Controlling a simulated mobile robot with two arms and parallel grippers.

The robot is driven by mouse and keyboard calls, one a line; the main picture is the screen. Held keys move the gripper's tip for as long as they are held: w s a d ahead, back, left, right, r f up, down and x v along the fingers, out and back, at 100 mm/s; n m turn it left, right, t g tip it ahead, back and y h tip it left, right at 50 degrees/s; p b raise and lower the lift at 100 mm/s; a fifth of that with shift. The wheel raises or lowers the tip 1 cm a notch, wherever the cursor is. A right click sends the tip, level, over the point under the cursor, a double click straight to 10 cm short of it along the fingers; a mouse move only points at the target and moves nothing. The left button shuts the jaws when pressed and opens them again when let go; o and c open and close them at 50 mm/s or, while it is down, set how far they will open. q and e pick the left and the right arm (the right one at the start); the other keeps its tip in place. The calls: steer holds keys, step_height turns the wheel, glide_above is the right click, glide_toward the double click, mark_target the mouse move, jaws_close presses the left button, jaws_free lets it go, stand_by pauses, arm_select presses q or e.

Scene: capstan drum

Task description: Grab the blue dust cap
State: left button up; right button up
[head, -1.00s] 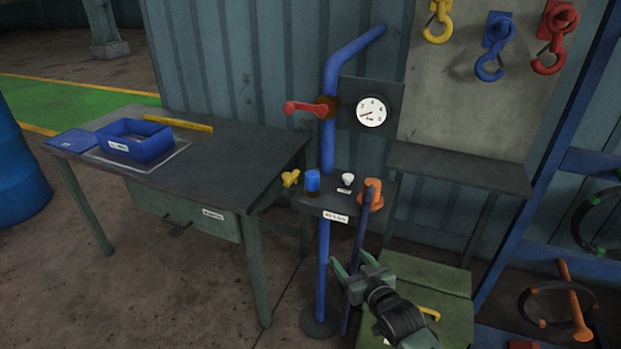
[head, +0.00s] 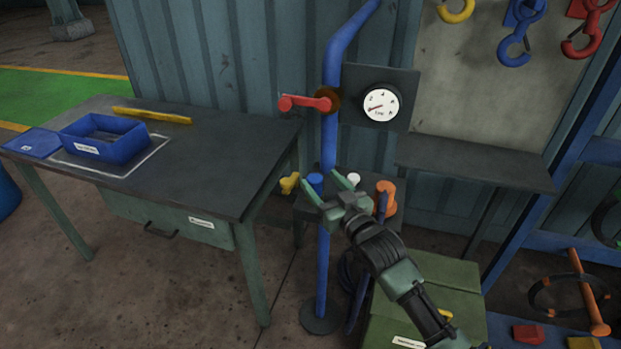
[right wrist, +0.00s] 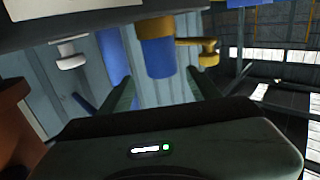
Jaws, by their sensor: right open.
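The blue dust cap (head: 315,179) sits on the small dark shelf beside the blue upright pipe, partly hidden by my gripper in the head view. In the right wrist view, where things appear upside down, the blue dust cap (right wrist: 159,64) shows with a brass base. My right gripper (head: 326,184) is open and empty, close in front of the cap. In the right wrist view its fingers (right wrist: 157,83) point toward the cap, with the cap between their directions. I cannot tell whether they touch. My left gripper is not in view.
A white knob (head: 353,179) and an orange fitting (head: 386,193) stand right of the cap; a yellow valve (head: 289,183) is at its left. The red lever (head: 305,103) and gauge (head: 381,105) are above. The workbench (head: 215,160) with a blue tray (head: 126,148) stands left.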

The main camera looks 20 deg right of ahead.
mark_target(311, 174)
steer(key=shift+w+a+r, duration=0.1)
steer(key=shift+w+a, duration=0.05)
steer(key=shift+w, duration=0.35)
steer(key=shift+w+a, duration=0.1)
steer(key=shift+w, duration=0.2)
steer(key=w, duration=0.2)
steer(key=w+a+p, duration=0.1)
steer(key=w, duration=0.1)
steer(key=shift+f, duration=0.3)
steer(key=shift+w+a, duration=0.1)
steer(key=shift+w, duration=0.1)
steer(key=shift+c, duration=1.2)
steer(key=c, duration=1)
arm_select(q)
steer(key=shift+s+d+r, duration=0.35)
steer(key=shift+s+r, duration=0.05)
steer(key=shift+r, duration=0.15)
arm_select(e)
jaws_close()
